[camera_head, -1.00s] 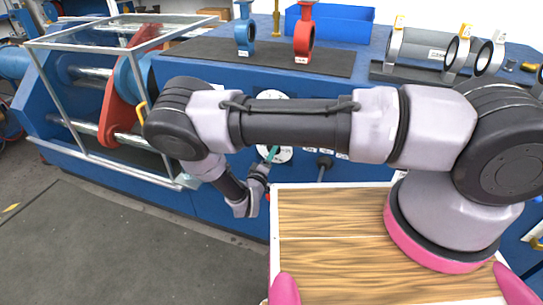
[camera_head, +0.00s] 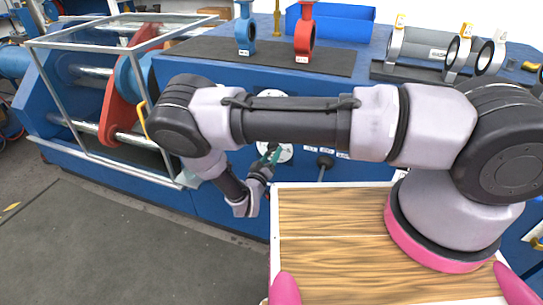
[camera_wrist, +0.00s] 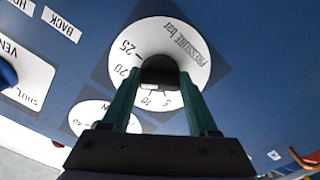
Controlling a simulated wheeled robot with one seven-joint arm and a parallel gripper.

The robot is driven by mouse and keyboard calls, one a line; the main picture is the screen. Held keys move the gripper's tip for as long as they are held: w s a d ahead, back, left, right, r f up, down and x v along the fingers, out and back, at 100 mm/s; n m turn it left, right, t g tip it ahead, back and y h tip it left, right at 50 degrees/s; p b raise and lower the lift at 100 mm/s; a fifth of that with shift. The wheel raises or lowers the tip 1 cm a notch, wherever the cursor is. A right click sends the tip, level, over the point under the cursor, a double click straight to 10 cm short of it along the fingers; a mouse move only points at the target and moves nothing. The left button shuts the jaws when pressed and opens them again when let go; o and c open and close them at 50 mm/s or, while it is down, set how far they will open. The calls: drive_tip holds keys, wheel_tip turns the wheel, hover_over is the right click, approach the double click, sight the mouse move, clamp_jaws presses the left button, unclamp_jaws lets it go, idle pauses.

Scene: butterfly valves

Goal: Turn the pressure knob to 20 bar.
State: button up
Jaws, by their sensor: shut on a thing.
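The pressure dial (camera_wrist: 188,62) is a white disc on the blue panel, marked "PRESSURE bar", with 5, 10, 20 and 25 readable in the wrist view. Its dark knob (camera_wrist: 160,68) sits at the centre. My gripper (camera_wrist: 160,88) is shut on the knob, with one green finger on each side. The knob's pointer cannot be read clearly; the fingers and knob cover part of the scale. In the head view, my gripper (camera_head: 272,155) is at the white dial (camera_head: 286,154), partly covering it.
Another white dial (camera_wrist: 90,116) lies close beside the pressure dial. A white valve label plate (camera_wrist: 30,80) with a blue knob is at the left. In the head view, a black lever (camera_head: 324,164) stands right of my gripper, and a wooden top (camera_head: 330,240) lies in front.

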drive_tip(key=shift+s+f, duration=0.1)
drive_tip(key=o, duration=1.4)
drive_tip(key=v, duration=1)
drive_tip(key=shift+s+a, duration=0.15)
drive_tip(key=shift+s, duration=0.2)
